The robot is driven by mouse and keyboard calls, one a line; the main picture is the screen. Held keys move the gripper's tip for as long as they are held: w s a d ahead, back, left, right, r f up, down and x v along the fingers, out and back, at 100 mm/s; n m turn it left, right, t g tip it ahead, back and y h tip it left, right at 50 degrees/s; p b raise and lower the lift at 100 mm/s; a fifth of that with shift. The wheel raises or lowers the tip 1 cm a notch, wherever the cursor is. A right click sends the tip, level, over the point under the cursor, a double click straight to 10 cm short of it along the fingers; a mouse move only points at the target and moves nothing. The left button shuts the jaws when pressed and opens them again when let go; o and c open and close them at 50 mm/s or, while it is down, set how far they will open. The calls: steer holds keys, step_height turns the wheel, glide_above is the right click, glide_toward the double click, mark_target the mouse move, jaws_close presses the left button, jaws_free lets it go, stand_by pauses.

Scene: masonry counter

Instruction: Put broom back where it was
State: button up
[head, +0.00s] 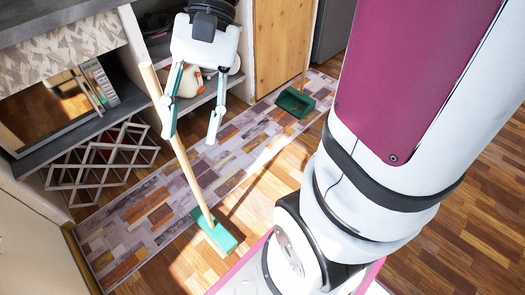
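The broom has a pale wooden handle (193,178) and a green head (216,236). It stands tilted, its head on the floor by the rug's near edge and its handle leaning up to the left. My gripper (192,138) points down beside the upper handle with its two fingers spread apart. The left finger overlaps the handle in the picture. I cannot tell whether they touch. The handle does not appear clamped between the fingers.
A green dustpan (296,102) with an upright stick stands on the patterned rug (155,208) near a wooden door panel (281,40). A grey shelf unit (75,138) with a lattice rack (100,160) lines the left. Open wooden floor (470,225) lies at right.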

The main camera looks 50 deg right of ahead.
steer(key=s+d+n+t+h, duration=0.2)
steer(key=s+n+h, duration=0.5)
steer(key=s, duration=0.5)
steer(key=shift+d+f+n+t, duration=0.35)
steer(key=shift+f+n+t, duration=0.1)
steer(key=shift+t, duration=0.45)
steer(key=shift+s, duration=0.1)
step_height(320, 180, up, 26)
steer(key=t+p, duration=0.3)
steer(key=p, duration=2.1)
steer(key=shift+d+t, duration=0.15)
steer(key=shift+t, duration=0.25)
